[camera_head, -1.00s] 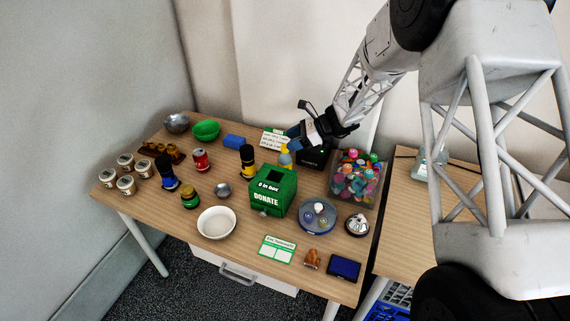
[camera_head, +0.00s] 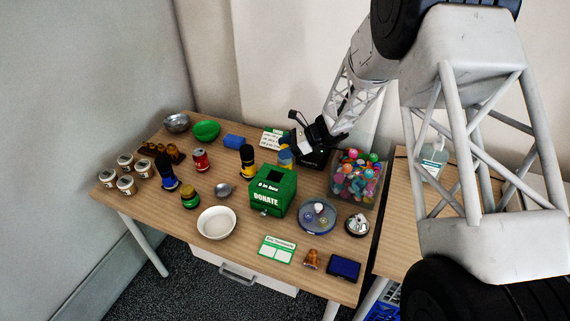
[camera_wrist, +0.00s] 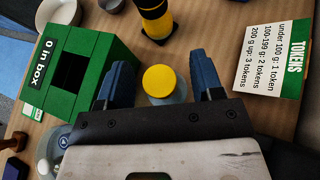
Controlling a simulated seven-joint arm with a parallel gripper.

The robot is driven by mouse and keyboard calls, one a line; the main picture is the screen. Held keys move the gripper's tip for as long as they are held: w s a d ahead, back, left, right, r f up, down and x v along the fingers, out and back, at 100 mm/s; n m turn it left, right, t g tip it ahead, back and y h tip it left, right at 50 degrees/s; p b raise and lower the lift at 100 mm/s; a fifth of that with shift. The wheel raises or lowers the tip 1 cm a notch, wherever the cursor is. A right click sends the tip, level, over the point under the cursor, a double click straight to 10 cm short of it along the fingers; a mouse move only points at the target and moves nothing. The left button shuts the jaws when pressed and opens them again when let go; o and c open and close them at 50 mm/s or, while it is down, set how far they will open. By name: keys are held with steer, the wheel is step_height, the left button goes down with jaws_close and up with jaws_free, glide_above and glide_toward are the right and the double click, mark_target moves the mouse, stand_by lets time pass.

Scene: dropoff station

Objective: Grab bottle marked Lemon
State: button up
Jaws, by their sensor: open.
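A bottle with a round yellow cap (camera_wrist: 163,81) stands between the two blue fingers of my gripper (camera_wrist: 162,76) in the wrist view. The cap is seen from above, with a greyish body around it; no label can be read. The fingers are open, with a gap on each side of the cap. In the head view, my gripper (camera_head: 287,153) is behind the green donation box and largely covers this bottle.
The green donation box (camera_head: 265,205) stands close in front of my gripper. A black-and-yellow bottle (camera_head: 247,161) stands to the left. A token sign (camera_wrist: 272,50) is to the right in the wrist view. A bin of colourful balls (camera_head: 357,178) is right of my gripper.

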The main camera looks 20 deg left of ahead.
steer(key=shift+x, duration=0.85)
jaws_close()
